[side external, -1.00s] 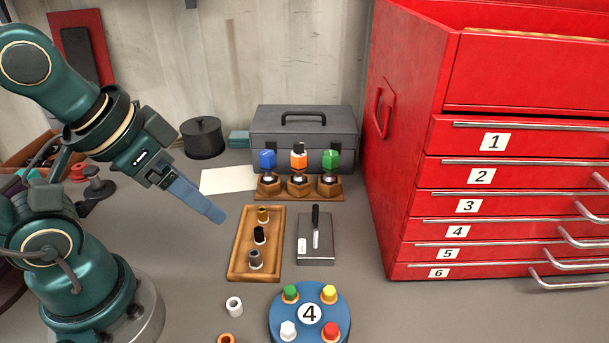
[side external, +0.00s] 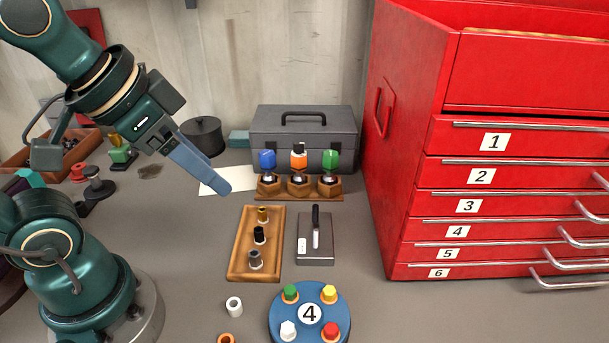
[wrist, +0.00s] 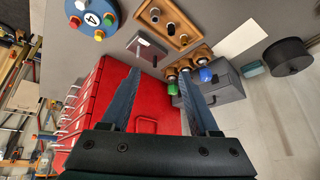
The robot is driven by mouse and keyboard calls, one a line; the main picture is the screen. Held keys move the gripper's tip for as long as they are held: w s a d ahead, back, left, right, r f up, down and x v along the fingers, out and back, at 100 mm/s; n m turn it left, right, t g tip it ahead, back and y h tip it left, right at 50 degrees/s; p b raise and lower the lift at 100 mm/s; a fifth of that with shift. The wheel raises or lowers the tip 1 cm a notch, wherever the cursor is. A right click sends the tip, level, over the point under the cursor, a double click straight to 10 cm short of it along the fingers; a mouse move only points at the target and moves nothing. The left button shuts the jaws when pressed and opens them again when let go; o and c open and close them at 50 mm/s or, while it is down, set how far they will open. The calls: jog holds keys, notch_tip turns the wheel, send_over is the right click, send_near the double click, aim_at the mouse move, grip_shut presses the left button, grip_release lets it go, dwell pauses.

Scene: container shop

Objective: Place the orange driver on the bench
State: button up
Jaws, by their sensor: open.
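My gripper (side external: 224,189) is open and empty, in the air to the left of the rack. In the wrist view my gripper (wrist: 159,72) has its fingers spread, and one finger hides most of the orange driver. The blue handle (wrist: 206,75) and green handle (wrist: 173,89) show there. The bench (side external: 375,312) is a grey surface.
A grey toolbox (side external: 302,125) stands behind the rack. The red drawer cabinet (side external: 415,100) rises on the right. A wooden tray (side external: 236,268), a grey block with a black-handled tool (side external: 316,252) and a blue round stand (side external: 309,337) are in front. Bare bench lies left of the tray.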

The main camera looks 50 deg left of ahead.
jog(key=w+r+m, duration=0.1)
jog(key=w+r, duration=0.4)
jog(key=w, duration=0.3)
jog(key=m+g, duration=0.1)
jog(key=g, duration=0.1)
send_over(296, 144)
jog(key=s+d, duration=0.1)
jog(key=d, duration=0.2)
notch_tip(296, 144, down, 4)
jog(key=shift+g+h, duration=0.3)
jog(key=shift+g, duration=0.3)
jog(key=a+f, duration=0.1)
jog(key=f, duration=0.1)
jog(key=w+a+f, duration=0.1)
jog(key=f, duration=0.3)
jog(key=shift+w+a, duration=0.4)
jog(key=shift+a+f, duration=0.1)
jog(key=shift+f, duration=3.45)
